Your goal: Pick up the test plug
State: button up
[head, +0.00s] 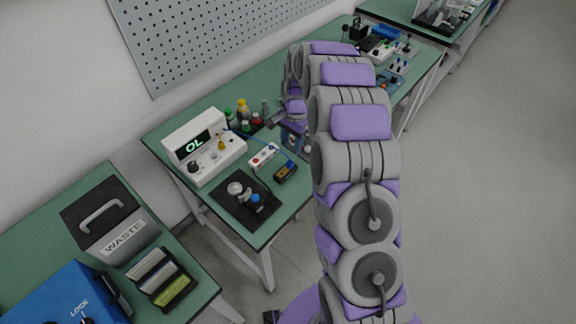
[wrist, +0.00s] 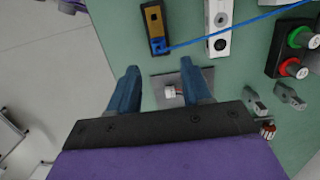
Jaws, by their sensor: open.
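In the wrist view, my gripper (wrist: 159,66) has its two blue fingers wide apart over the green bench, with nothing held. A dark grey square pad (wrist: 160,83) lies below and between the fingers, partly hidden by the right one. A small white block with dark and reddish marks (wrist: 171,92), possibly the test plug, sits on that pad between the fingers; I cannot confirm what it is. A blue plug end (wrist: 158,46) on a blue cable rests at a yellow-and-black device (wrist: 153,20). In the head view, my arm hides most of the gripper area.
A white strip with round holes (wrist: 219,25) lies above the right finger. Green (wrist: 302,38) and red (wrist: 293,67) capped items stand at right, near grey metal pieces (wrist: 256,103). In the head view, a white meter (head: 203,148) reads OL, beside a black mat (head: 232,207).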

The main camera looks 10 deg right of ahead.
aim_at(290, 160)
notch_tip(290, 160, down, 3)
jog(key=shift+s, duration=0.1)
jog(key=shift+d+f+b, duration=0.35)
jog(key=shift+f, duration=0.4)
jog(key=f, duration=0.1)
jog(key=f+b, duration=0.1)
jog(key=a+f, duration=0.1)
jog(key=shift+s+f, duration=0.3)
jog(key=shift+a+f, duration=0.25)
jog(key=shift+a, duration=0.05)
jog(key=shift+d+r, duration=0.1)
jog(key=shift+d, duration=0.25)
jog(key=c, duration=0.4)
jog(key=shift+a, duration=0.1)
grip_shut()
